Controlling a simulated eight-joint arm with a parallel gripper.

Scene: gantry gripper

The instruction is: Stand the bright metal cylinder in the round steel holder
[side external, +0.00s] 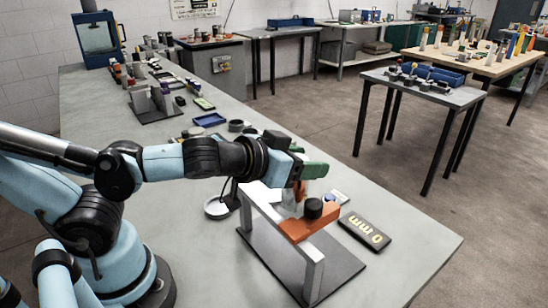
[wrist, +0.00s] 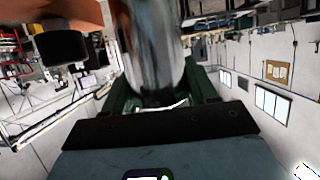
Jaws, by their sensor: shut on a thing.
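The bright metal cylinder (wrist: 155,45) fills the upper middle of the wrist view, blurred and close. My gripper (wrist: 160,92) is shut on it, with green fingers on either side. In the side view my gripper (side external: 299,175) is above the table, beside the orange arm of a grey stand, and the cylinder is mostly hidden there. A pale round dish (side external: 217,209) lies on the table left of the stand; I cannot tell whether it is the round steel holder.
The grey stand (side external: 314,274) carries an orange arm (side external: 306,225) with a black knob (side external: 313,208), very near my gripper. A dark lettered plate (side external: 365,231) lies to its right. Small parts and a blue tray (side external: 209,120) lie farther back. The front right table corner is clear.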

